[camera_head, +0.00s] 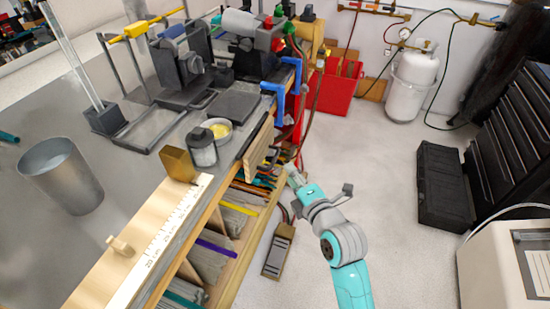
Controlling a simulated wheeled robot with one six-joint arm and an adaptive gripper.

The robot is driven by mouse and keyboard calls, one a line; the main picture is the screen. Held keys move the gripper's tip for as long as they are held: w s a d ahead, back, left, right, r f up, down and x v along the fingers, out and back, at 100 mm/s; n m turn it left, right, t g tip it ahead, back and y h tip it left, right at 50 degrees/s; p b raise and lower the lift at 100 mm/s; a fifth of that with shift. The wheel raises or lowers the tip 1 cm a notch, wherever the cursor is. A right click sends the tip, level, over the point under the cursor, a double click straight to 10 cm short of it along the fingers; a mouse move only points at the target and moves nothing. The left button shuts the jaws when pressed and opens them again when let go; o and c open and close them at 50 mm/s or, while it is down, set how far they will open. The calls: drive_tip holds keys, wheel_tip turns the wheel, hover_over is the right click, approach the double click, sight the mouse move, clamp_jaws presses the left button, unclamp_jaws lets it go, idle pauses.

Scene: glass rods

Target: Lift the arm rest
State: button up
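My gripper (290,173) is at the end of my teal and grey arm, beside the right edge of the workbench (120,150). It is over the floor side, near the open shelves of rods. Its fingertips are small and partly lost against the clutter, so I cannot tell their opening. I see nothing clearly held. I cannot say for sure which thing is the arm rest. A wooden board with a ruler (165,225) lies along the bench's front right edge, with a wooden peg (121,245) and a brass-coloured block (178,164) on it.
A metal cup (62,175), a dark jar (201,147), a bowl (219,128) and a burner rig (185,65) stand on the bench. Blue clamps (283,92) grip its edge. A foot pedal (279,250) and a black case (442,185) are on the floor. Open floor lies right of my arm.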

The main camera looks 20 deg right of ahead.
sight(275, 157)
drive_tip(key=shift+n, duration=0.3)
drive_tip(key=w, duration=0.3)
drive_tip(key=w+a, duration=0.1)
drive_tip(key=w, duration=0.2)
drive_tip(key=w+f, duration=0.1)
drive_tip(key=w, duration=0.2)
drive_tip(key=shift+a+f, duration=0.1)
drive_tip(key=shift+a, duration=0.2)
clamp_jaws()
